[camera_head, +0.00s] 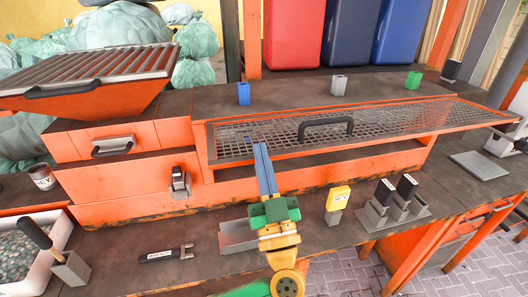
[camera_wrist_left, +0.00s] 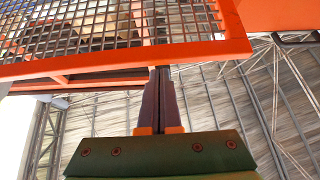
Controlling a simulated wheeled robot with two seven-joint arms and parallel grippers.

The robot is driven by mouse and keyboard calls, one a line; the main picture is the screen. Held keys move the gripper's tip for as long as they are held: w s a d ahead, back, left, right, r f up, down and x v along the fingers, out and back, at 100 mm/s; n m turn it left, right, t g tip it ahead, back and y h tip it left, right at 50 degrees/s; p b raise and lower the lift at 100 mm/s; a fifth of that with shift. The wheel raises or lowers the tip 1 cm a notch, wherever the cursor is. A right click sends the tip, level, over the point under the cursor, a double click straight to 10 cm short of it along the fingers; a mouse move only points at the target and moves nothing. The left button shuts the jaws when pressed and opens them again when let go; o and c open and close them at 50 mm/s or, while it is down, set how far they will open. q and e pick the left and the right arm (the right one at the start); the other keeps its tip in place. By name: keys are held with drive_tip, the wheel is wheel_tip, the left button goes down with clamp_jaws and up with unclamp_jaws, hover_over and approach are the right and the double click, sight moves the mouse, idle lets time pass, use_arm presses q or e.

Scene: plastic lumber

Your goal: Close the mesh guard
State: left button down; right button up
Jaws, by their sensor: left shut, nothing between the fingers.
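The mesh guard (camera_head: 385,122) is a long orange-framed panel of grey wire mesh with a black handle (camera_head: 326,128). In the head view it spans the top of the orange machine housing (camera_head: 140,202), with a dark gap visible under its front edge. The wrist view shows the guard's mesh and orange frame (camera_wrist_left: 238,48) from below. My left gripper (camera_head: 257,146) is shut and empty, its fingers pointing up at the guard's front edge, left of the handle. The fingertips overlap the frame edge in the wrist view; I cannot tell whether they touch it. My right gripper is not in view.
A yellow block (camera_head: 338,198) and black-topped pieces in grey holders (camera_head: 397,206) stand on the bench right of my left gripper. A black labelled tool (camera_head: 160,255) lies to the left. A slatted orange hopper (camera_head: 90,78) stands at the upper left.

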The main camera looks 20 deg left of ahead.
use_arm(q)
drive_tip(key=shift+s+f, duration=0.1)
drive_tip(key=shift+f, duration=0.5)
drive_tip(key=shift+f, duration=0.1)
